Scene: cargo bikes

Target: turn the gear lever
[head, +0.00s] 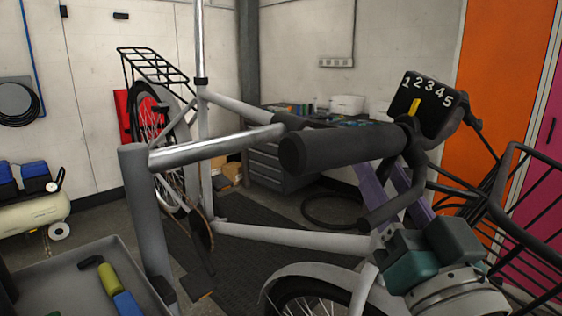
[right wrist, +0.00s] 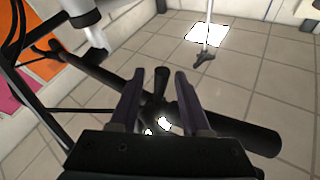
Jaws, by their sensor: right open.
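The gear display (head: 428,98) is a black plate marked 1 to 5 on the handlebar, with a yellow pointer (head: 414,108) that appears to point toward 2. A short black lever (head: 398,202) slants below the handlebar grip (head: 340,146). My right gripper (head: 384,172) comes up from below, its purple fingers open and partly hidden behind the lever and handlebar. In the right wrist view a black rod end (right wrist: 161,84), likely the lever, stands between the open fingers with gaps at both sides. My left gripper is not in view.
The pale bike frame (head: 290,238) fills the middle, with a black rack (head: 520,215) at right. A grey tray (head: 112,250) with tools lies at lower left. A compressor (head: 32,212) stands at left. A workbench (head: 275,165) stands behind.

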